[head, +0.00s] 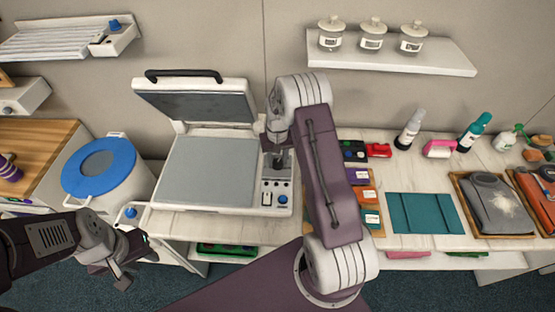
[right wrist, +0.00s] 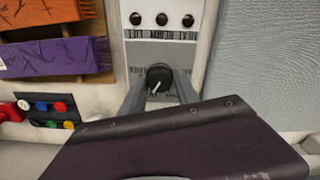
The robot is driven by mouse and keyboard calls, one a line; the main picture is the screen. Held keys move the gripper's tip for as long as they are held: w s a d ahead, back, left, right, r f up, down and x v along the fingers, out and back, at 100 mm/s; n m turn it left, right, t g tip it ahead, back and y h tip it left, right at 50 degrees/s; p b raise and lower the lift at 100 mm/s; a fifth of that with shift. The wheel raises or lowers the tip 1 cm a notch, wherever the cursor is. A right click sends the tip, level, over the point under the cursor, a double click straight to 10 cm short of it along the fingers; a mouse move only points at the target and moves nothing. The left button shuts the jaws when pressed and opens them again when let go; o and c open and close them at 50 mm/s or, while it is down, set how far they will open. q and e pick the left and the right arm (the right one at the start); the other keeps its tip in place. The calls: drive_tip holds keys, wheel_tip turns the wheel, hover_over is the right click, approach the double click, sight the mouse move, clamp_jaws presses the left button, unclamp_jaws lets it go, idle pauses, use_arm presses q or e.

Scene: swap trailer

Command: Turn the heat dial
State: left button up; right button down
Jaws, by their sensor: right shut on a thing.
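The heat press (head: 212,172) stands on the counter with its lid (head: 200,103) raised. Its narrow control panel (head: 275,208) runs along the right side of the plate. In the right wrist view, a round black dial (right wrist: 159,78) with a white pointer line sits between the two grey fingers of my right gripper (right wrist: 160,90), which is shut on it. In the head view my right gripper (head: 277,158) is at the upper part of the panel and hides the dial. My left gripper (head: 118,268) hangs at the lower left, away from the press; its jaw opening is unclear.
A white pot with a blue lid (head: 99,168) stands left of the press. Right of it, partly behind my right arm, lie coloured cloths (head: 360,176). Further right are a teal mat (head: 425,212), a grey shirt (head: 492,203) and bottles (head: 409,130). A shelf with jars (head: 372,38) hangs above.

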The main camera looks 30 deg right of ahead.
sight(278, 162)
drive_tip(key=shift+w+r, duration=0.15)
drive_tip(key=c, duration=0.9)
unclamp_jaws()
wheel_tip(278, 162, up, 9)
drive_tip(key=shift+b, duration=0.75)
